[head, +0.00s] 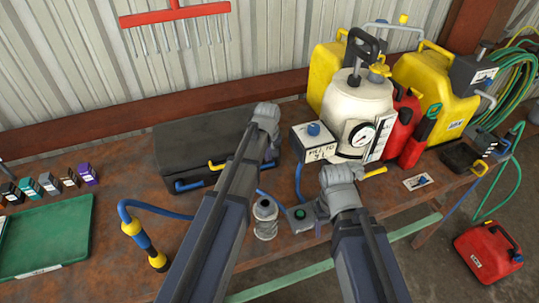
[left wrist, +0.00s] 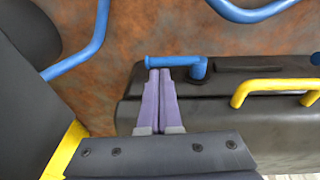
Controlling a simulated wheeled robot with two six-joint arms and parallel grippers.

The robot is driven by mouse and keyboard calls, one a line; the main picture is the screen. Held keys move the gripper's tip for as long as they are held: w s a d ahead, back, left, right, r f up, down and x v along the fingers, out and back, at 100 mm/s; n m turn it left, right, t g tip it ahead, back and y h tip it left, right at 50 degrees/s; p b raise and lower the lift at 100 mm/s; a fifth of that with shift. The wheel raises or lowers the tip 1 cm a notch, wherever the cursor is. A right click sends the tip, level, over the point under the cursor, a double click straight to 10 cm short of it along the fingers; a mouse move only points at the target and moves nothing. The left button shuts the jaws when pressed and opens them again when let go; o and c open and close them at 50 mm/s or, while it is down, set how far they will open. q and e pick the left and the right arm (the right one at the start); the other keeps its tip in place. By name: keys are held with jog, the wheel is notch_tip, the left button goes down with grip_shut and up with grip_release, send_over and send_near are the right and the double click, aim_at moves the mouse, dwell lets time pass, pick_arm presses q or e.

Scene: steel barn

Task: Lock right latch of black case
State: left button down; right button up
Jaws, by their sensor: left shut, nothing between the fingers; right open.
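The closed black case (head: 170,143) lies on the rusty bench, with a yellow handle (head: 216,165) and a blue left latch (head: 188,186) on its front. The blue right latch (head: 268,165) is partly hidden by my left arm. In the left wrist view the right latch (left wrist: 196,69) is an L-shaped bar at the case edge, beside the yellow handle (left wrist: 272,86). My left gripper (left wrist: 159,72) is shut and empty, its fingertips right at this bar; I cannot tell whether they touch. My right gripper (head: 338,185) is open, right of the case; its fingertips are unclear.
A white tank with a gauge (head: 359,105), yellow canisters (head: 325,75) and a red can (head: 405,125) crowd the bench right of the case. A green tray (head: 45,235) is at left.

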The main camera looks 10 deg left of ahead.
pick_arm(q)
jog(key=p+v, duration=0.9)
jog(key=v, duration=0.1)
jog(key=shift+w+d+r, duration=0.2)
jog(key=shift+d+r, duration=0.1)
jog(key=shift+d, duration=0.15)
pick_arm(e)
notch_tip(320, 180, up, 10)
jog(key=shift+r, duration=0.2)
pick_arm(q)
jog(key=s+d+f+m+g+b, duration=0.1)
jog(key=s+d+f+m+b, duration=0.2)
jog(key=s, duration=0.4)
jog(key=s+d+f+m+b, duration=0.3)
jog(key=s+d+f+m, duration=0.1)
jog(key=s, duration=0.3)
jog(key=s+d+f+m+g+b, duration=0.1)
jog(key=s+d+f+m+b, duration=0.2)
jog(key=s, duration=0.5)
jog(key=shift+d+f+m+g+y+b, duration=0.3)
jog(key=shift+d+f+m+y+b, duration=0.15)
jog(key=shift+b, duration=0.15)
pick_arm(e)
notch_tip(320, 180, down, 10)
jog(key=shift+f, duration=0.25)
pick_arm(q)
jog(key=shift+s, duration=0.1)
